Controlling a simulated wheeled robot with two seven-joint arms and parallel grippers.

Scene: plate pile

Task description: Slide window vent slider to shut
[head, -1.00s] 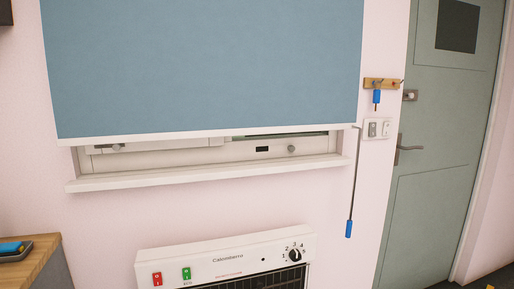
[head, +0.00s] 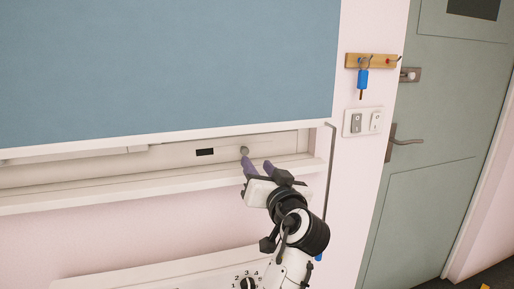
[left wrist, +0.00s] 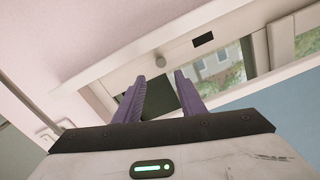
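The window vent slider (head: 222,150) is a pale panel with a round grey knob (head: 244,150) and a black slot, under the blue blind. In the left wrist view the knob (left wrist: 160,60) is just beyond the fingertips. My left gripper (head: 257,165) has purple fingers, set apart with nothing between them, just below and right of the knob. Its fingers show in the left wrist view (left wrist: 160,78); I cannot tell if they touch the knob. Part of the window glass (left wrist: 218,66) shows there with outdoors behind. My right gripper is not in view.
A blue blind (head: 160,65) hangs over the window. A sill (head: 110,192) juts out below the slider. A white heater (head: 165,280) stands lower down. Switches (head: 362,122), a key rack (head: 370,61) and a green door (head: 425,190) are at the right.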

